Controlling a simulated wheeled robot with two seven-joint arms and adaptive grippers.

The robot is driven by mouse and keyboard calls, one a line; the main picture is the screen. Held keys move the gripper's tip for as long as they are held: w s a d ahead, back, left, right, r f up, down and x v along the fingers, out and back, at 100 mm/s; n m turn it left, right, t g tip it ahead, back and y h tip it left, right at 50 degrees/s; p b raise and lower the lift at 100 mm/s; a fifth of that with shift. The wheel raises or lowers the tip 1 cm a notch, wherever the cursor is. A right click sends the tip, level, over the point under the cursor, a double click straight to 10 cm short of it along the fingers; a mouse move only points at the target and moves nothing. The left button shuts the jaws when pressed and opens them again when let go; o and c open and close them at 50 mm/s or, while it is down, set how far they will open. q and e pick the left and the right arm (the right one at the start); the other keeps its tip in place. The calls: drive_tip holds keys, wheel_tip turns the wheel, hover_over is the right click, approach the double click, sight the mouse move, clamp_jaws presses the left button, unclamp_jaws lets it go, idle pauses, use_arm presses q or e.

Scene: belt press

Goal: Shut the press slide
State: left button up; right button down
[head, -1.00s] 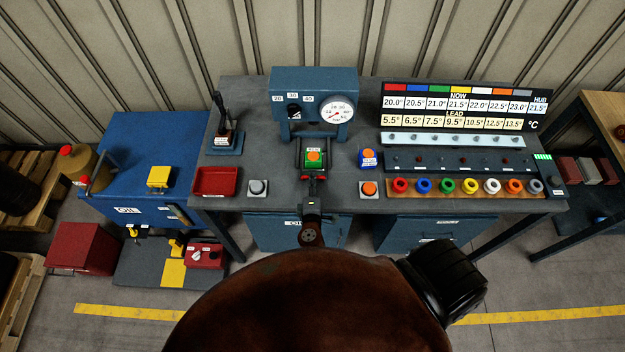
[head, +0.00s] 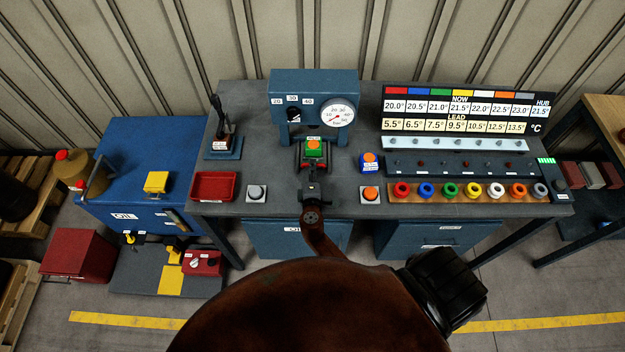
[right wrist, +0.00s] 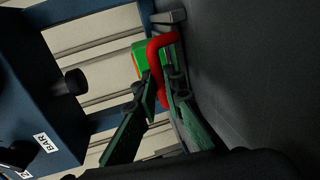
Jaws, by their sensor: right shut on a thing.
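The blue press (head: 315,80) stands at the back of the bench, with a dial and a round gauge on its front. The press slide (head: 301,158) sits low at the front of the press opening and carries a green block with an orange top (head: 314,149). My right gripper (head: 312,187) is in front of the slide. In the right wrist view, its fingers (right wrist: 160,98) are closed on the slide's red handle (right wrist: 157,52), with the green block (right wrist: 138,60) just beyond. My arm hides part of the slide's front in the head view. My left gripper is not in view.
A red tray (head: 213,187) and a grey button (head: 256,193) stand left of the slide. Coloured rings (head: 447,190) line the bench's right front. A lever (head: 221,135) stands at left.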

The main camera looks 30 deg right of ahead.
drive_tip(key=shift+s+a+f, duration=0.1)
drive_tip(key=shift+s, duration=0.05)
drive_tip(key=c, duration=2.3)
unclamp_jaws()
drive_tip(key=v, duration=1.2)
drive_tip(key=shift+f, duration=0.1)
